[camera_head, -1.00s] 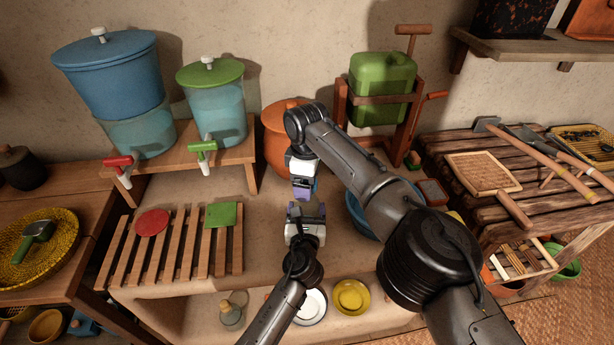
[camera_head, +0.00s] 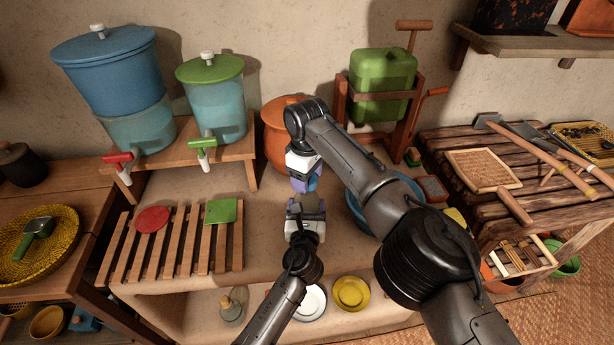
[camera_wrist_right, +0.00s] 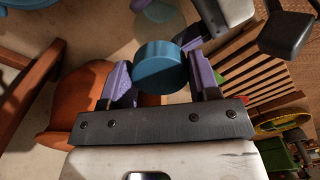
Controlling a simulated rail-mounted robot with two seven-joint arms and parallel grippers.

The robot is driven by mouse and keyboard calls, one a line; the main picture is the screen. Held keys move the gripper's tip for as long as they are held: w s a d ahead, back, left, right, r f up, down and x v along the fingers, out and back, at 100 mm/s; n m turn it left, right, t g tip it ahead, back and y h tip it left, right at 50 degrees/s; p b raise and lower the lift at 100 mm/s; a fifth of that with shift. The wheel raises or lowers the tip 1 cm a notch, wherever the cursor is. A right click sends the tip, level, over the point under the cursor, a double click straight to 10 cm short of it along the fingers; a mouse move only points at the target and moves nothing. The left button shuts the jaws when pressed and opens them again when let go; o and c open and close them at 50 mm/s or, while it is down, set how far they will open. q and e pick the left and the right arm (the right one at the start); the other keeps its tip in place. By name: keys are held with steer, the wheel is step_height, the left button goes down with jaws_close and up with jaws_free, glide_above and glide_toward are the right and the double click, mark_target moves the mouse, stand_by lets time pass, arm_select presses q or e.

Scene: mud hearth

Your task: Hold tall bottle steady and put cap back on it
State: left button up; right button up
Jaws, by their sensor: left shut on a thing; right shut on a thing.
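My right gripper (camera_head: 304,186) points down above the table, with purple fingers. In the right wrist view it is shut on a round blue cap (camera_wrist_right: 160,67). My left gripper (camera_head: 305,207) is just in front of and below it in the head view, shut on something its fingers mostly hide. In the right wrist view, a pale, see-through round shape (camera_wrist_right: 158,14), likely the tall bottle, shows beside the left gripper's fingers. The cap appears nearer the camera than this shape. I cannot tell the gap between them. The cap is hidden in the head view.
An orange pot (camera_head: 275,135) stands behind, and a blue basin (camera_head: 358,212) sits under my right arm. Yellow (camera_head: 351,293) and white dishes are on the lower shelf.

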steer(key=m, duration=0.4)
steer(key=shift+m, duration=0.4)
steer(key=o, duration=1.1)
steer(key=shift+r, duration=3.75)
arm_select(q)
steer(key=o, duration=1.7)
steer(key=shift+o, duration=0.2)
steer(key=shift+s, duration=0.1)
